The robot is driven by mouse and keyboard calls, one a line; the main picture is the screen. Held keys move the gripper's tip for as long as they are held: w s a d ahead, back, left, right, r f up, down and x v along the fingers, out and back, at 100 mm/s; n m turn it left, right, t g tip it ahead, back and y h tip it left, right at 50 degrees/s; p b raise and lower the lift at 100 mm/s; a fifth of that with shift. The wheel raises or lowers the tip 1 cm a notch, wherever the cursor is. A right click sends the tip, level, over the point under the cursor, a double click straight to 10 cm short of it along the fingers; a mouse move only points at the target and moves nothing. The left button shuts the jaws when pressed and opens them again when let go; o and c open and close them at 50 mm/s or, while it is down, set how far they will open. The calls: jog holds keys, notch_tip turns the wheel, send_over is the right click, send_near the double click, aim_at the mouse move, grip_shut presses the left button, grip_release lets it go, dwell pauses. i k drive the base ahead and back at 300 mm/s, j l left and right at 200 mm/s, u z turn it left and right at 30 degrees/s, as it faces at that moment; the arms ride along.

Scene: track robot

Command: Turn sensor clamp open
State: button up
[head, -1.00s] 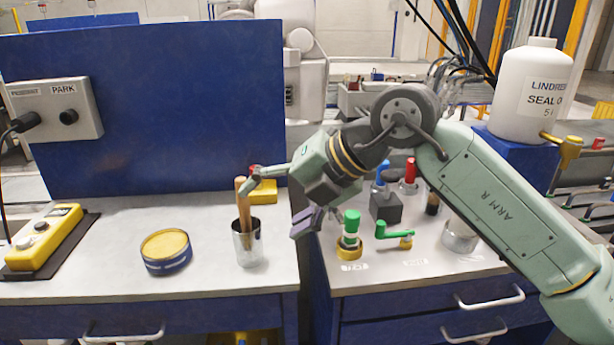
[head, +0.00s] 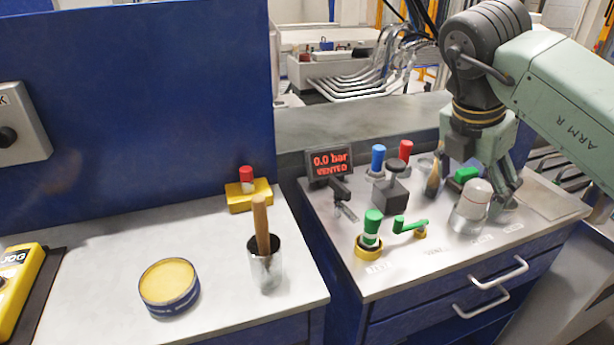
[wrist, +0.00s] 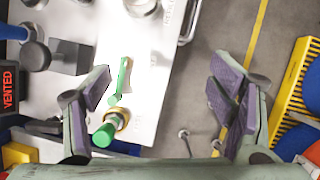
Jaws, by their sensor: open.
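A green lever (head: 410,225) on a small brass base stands on the right worktop. I cannot read its label, so I cannot tell for sure that it is the sensor clamp. Beside it is a green-capped post (head: 371,230) in a yellow ring. My gripper (head: 492,185) points down over the right side of this worktop, near a silver cup with a domed top (head: 472,205). In the wrist view my gripper (wrist: 165,100) is open and empty. The lever (wrist: 121,82) shows beyond the left finger's tip, apart from it.
A display (head: 330,162) reads 0.0 bar, VENTED. Blue (head: 377,158) and red (head: 404,150) knobs and a dark block (head: 390,195) stand behind the lever. The left bench holds a cup with a wooden handle (head: 262,235) and a yellow-topped tin (head: 168,285).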

aim_at(342, 193)
jog(key=i+j, duration=0.1)
jog(key=j, duration=0.3)
jog(key=i+j, duration=0.15)
jog(key=j, duration=0.2)
jog(key=i+j, duration=0.1)
jog(key=j, duration=0.3)
